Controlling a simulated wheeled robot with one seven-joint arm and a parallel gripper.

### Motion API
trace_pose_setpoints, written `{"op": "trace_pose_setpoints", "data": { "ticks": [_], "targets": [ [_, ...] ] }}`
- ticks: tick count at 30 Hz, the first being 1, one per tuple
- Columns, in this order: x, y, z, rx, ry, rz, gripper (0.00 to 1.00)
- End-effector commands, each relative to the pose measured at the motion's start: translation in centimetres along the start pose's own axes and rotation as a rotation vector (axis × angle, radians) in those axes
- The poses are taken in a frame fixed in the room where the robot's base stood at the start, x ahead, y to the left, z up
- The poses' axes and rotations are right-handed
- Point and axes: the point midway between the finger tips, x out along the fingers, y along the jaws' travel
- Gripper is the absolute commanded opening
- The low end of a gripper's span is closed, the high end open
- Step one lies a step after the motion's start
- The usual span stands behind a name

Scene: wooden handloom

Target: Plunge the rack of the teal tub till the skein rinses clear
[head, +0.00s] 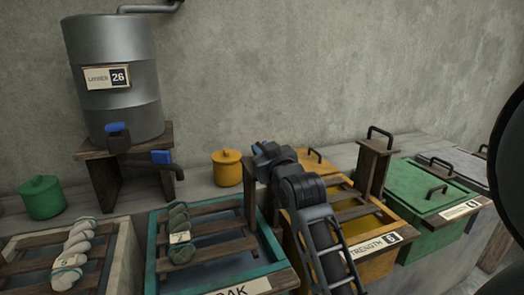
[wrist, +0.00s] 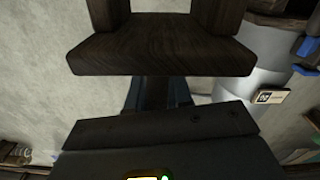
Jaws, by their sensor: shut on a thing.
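The teal tub (head: 163,284) stands at the front centre of the head view, with dark liquid inside. Its wooden rack (head: 222,254) lies near rim level. A grey-green skein (head: 180,222) with a small tag lies across the slats. A wooden upright (head: 249,199) rises at the rack's right end. My gripper (head: 262,152) is at the top of this upright, shut on the rack's handle, which the gripper mostly hides. In the wrist view, a dark wooden piece (wrist: 160,52) lies close ahead of the jaws; the skein is not in that view.
A pale tub (head: 122,262) with a white skein stands left. A yellow tub (head: 388,222) with its own upright handle stands right, beside a lidded green tub (head: 432,190). A metal tank (head: 112,75) with a blue tap stands behind. Small green and yellow pots sit on the ledge.

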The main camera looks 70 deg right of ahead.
Motion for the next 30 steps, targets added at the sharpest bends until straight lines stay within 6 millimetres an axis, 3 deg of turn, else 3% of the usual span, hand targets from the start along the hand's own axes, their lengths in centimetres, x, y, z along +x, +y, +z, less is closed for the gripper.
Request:
{"op": "trace_pose_setpoints", "data": {
  "ticks": [2,3,9,19,30],
  "targets": [
    [0.0,0.8,-0.7,-0.005,0.017,0.018,0.0],
    [0.0,0.8,-0.7,-0.005,0.018,0.018,0.23],
    [0.0,0.6,-0.6,-0.004,0.014,0.013,0.4],
    [-0.7,0.3,-0.3,-0.002,0.009,0.007,0.4],
    [-6.1,0.4,-0.2,-0.003,0.01,0.009,0.4]
  ]
}}
